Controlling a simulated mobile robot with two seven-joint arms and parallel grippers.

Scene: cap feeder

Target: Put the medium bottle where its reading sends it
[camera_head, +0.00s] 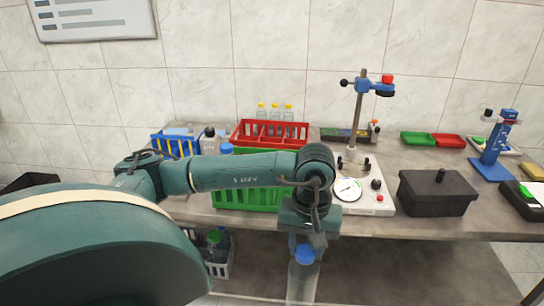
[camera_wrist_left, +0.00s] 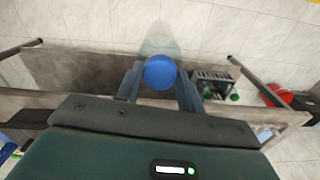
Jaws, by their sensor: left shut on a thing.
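My left gripper (camera_head: 305,243) is shut on a clear bottle (camera_head: 303,283) by its blue cap (camera_head: 304,254). The bottle hangs upright in front of the bench, its lower end cut off by the picture edge. In the left wrist view the blue cap (camera_wrist_left: 160,72) sits between the two fingers, with the pale bottle body (camera_wrist_left: 158,42) beyond it. A white device with a round dial (camera_head: 347,189) stands on the bench; its reading is too small to tell. A red crate (camera_head: 270,143) and a green crate (camera_head: 250,200) stand left of it, the green one partly hidden by my arm.
A blue crate (camera_head: 175,146), a black-capped bottle (camera_head: 209,146) and another blue cap (camera_head: 227,149) are at left. A black lidded box (camera_head: 437,192) and small green (camera_head: 417,139) and red (camera_head: 448,140) trays are at right. A crate (camera_wrist_left: 211,84) with green-capped bottles sits below the bench.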

